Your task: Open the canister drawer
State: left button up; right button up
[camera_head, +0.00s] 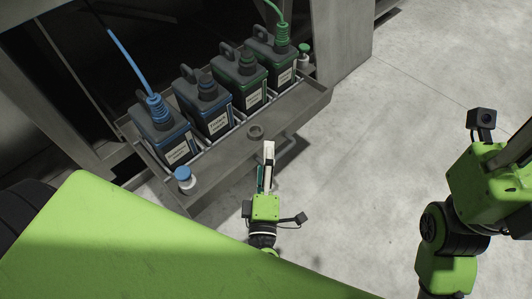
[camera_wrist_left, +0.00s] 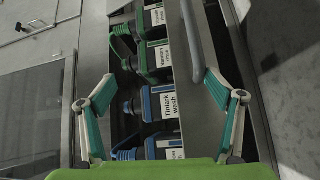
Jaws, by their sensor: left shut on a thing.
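The canister drawer (camera_head: 222,152) is a grey metal tray, pulled out from under the machine. It holds two blue canisters (camera_head: 207,108) and two green canisters (camera_head: 248,88), which also show in the left wrist view (camera_wrist_left: 160,104). Its front wall (camera_wrist_left: 206,118) carries a grey curved handle (camera_wrist_left: 196,40).
A blue-capped fitting (camera_head: 183,174) and a green-capped fitting (camera_head: 304,50) sit at the drawer's ends. A blue hose (camera_head: 128,60) and a green hose (camera_head: 281,14) run up from canisters. A grey post (camera_head: 342,40) stands to the right. The concrete floor (camera_head: 400,120) is clear.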

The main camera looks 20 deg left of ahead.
pick_arm(q)
jog(key=shift+s+d+r, duration=0.4)
jog(key=shift+s+r, duration=0.05)
jog(key=shift+r, duration=0.25)
jog(key=shift+c, duration=0.8)
jog(key=shift+s+d, duration=0.15)
jog(key=shift+s, duration=0.2)
jog(key=c, duration=0.9)
jog(key=shift+s+d+f, duration=0.2)
jog(key=shift+s+f, duration=0.05)
jog(key=shift+s, duration=0.25)
jog(key=shift+c, duration=0.3)
jog(key=shift+f+v, duration=0.15)
jog(key=shift+v, duration=0.8)
jog(key=shift+f+v, duration=0.15)
jog(key=shift+v, duration=0.8)
